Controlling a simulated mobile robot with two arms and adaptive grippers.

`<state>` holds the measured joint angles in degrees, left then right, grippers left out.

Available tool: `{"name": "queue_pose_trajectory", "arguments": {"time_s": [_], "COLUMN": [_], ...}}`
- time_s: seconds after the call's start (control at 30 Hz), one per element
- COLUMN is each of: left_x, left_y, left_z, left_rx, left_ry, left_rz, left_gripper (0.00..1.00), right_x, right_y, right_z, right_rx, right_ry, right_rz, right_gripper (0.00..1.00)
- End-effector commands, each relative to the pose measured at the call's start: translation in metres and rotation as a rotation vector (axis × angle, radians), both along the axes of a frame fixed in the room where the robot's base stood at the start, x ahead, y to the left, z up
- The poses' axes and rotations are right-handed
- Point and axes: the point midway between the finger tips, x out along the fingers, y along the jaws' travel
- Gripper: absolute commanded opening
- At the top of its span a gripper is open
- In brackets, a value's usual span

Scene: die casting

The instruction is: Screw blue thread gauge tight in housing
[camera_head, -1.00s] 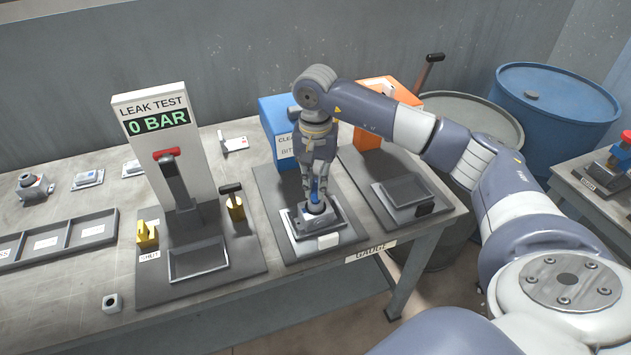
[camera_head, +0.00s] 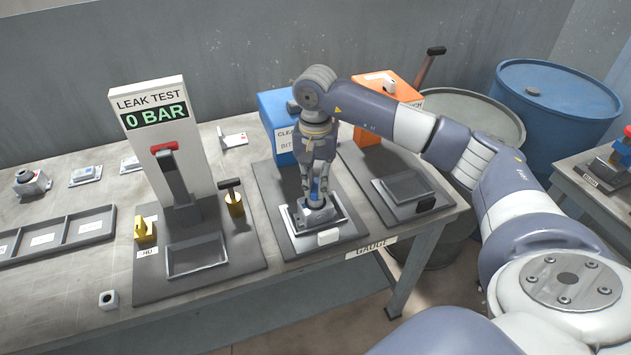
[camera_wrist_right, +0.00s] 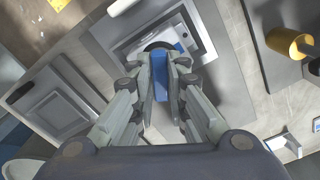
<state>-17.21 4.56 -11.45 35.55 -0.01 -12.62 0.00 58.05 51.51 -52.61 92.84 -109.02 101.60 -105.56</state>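The housing (camera_head: 318,216) is a grey metal part seated in the tray of the gauge station (camera_head: 293,238), in the middle of the table. The blue thread gauge (camera_head: 317,188) stands upright over the housing. My right gripper (camera_head: 317,190) points straight down and is shut on the gauge. In the right wrist view, the gauge's blue handle (camera_wrist_right: 160,75) sits between the two fingers, and a dark round part shows at its far end. How deep the thread sits in the housing is hidden. My left gripper is not in view.
The leak test stand (camera_head: 160,140) with its red-handled lever is left of the gauge station. A blue box (camera_head: 276,118) and an orange box (camera_head: 380,92) stand behind. A small pale block (camera_head: 328,237) lies at the tray's front edge. A loose nut-like part (camera_head: 108,300) lies front left.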

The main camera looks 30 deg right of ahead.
Motion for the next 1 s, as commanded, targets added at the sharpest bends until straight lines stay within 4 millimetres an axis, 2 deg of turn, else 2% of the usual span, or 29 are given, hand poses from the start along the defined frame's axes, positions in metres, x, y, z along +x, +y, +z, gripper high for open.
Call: {"name": "queue_pose_trajectory", "arguments": {"time_s": [0.03,0.07,0.47,0.57,0.8,1.0], "left_x": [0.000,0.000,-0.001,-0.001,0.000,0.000], "left_y": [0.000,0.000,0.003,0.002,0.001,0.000], "left_z": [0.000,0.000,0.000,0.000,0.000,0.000], "left_rx": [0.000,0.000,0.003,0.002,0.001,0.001], "left_ry": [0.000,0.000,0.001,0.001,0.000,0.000], "left_rz": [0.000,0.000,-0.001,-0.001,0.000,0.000], "left_gripper": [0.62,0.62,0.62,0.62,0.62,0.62], "right_x": [-0.001,-0.001,0.000,0.001,0.001,0.001], "right_y": [0.000,0.000,0.000,0.000,0.000,0.000], "right_z": [-0.001,-0.001,0.004,0.016,0.067,0.102], "right_rx": [0.000,0.000,0.000,-0.001,0.000,-0.001], "right_ry": [0.003,0.003,0.000,-0.002,-0.004,-0.001], "right_rz": [0.001,0.001,0.000,0.000,0.000,0.000], "right_gripper": [0.30,0.36,0.36,0.36,0.36,0.36]}}
